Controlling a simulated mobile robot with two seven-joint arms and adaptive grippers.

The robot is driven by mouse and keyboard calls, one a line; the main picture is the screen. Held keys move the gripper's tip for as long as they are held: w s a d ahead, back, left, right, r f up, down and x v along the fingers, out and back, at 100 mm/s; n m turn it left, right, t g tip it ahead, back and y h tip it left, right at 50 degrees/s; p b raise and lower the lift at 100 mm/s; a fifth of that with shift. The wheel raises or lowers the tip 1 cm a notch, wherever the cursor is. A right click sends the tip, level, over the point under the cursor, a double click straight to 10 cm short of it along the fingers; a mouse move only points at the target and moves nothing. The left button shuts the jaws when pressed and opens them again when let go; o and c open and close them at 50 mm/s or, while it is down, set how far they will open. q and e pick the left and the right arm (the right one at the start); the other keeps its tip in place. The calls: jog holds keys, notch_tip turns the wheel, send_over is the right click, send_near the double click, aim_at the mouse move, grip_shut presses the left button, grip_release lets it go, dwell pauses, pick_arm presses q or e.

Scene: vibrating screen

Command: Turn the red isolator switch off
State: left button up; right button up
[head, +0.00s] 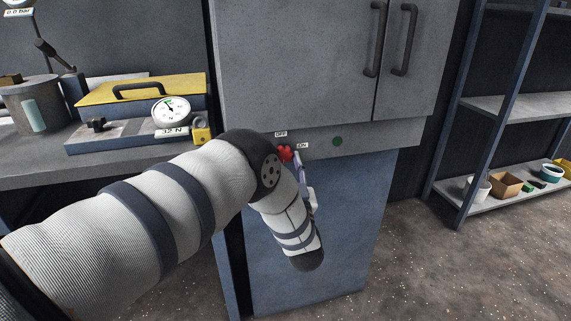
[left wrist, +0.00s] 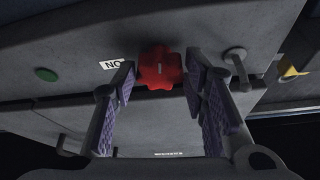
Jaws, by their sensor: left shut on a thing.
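The red isolator switch (head: 285,153) is a lobed knob on the front panel of a grey cabinet, partly hidden behind my left gripper in the head view. An OFF label (head: 280,134) is above it and an ON label (head: 302,146) is to its right. In the left wrist view the red knob (left wrist: 160,70) sits between the purple-padded fingers of my left gripper (left wrist: 163,85), which is shut on it. A short pale mark shows on the knob's face; I cannot tell which label it points to. My right gripper is out of view.
A green button (head: 337,141) is on the panel to the right. Cabinet doors (head: 320,60) with handles are above. A bench (head: 30,172) with a gauge (head: 170,110) and yellow-topped box (head: 140,92) is at left. A shelf rack (head: 500,190) with small containers stands right.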

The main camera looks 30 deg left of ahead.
pick_arm(q)
jog(key=shift+f+n+g+y, duration=0.1)
jog(key=shift+n+g+y, duration=0.5)
jog(key=shift+n, duration=1)
jog(key=o, duration=1.1)
jog(key=shift+o, duration=0.2)
jog(key=shift+d, duration=0.1)
jog(key=v, duration=1.2)
